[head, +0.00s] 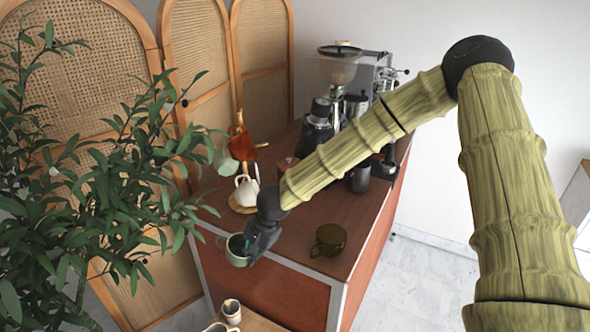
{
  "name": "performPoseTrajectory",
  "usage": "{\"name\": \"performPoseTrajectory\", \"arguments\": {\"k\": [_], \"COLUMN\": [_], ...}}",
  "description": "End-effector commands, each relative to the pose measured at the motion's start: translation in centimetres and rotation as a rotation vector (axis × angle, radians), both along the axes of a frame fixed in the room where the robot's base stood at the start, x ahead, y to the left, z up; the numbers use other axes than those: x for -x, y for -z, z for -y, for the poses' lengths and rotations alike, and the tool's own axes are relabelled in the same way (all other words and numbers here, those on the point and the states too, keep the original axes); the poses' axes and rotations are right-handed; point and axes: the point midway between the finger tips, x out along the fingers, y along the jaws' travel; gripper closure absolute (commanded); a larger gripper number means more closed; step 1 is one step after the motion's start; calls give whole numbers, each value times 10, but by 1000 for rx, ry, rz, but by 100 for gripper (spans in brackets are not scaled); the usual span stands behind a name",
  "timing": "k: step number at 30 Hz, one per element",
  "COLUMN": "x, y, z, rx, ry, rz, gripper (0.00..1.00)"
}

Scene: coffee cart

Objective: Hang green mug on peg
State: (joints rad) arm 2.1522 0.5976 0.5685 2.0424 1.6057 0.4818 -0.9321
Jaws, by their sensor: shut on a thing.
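My gripper (256,245) is shut on a grey-green mug (237,250) and holds it in the air beside the cart's front left edge. The mug's opening faces up and its handle points left. The fingers are dark and small, so the exact grip is hard to make out. At the back left of the cart is an orange-brown upright piece (241,146) with a short peg-like part sticking out to the right. A pale green rounded thing shows at its left. I cannot tell for certain which part is the peg.
An olive mug (329,240) stands on the cart top (300,262). A white pot (246,190) sits on a round board behind my gripper. A grinder (340,65) and coffee gear stand at the back. A leafy plant (110,190) crowds the left. Cups (231,312) show at the bottom.

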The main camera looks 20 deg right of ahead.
Motion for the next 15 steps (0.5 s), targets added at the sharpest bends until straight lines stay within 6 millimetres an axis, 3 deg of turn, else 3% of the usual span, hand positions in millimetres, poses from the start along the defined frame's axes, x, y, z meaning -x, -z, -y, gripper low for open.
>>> {"name": "performPoseTrajectory", "arguments": {"k": [15], "x": [-29], "y": [-27], "z": [30], "rx": [-122], "ry": [291], "rz": [140], "gripper": [100]}}
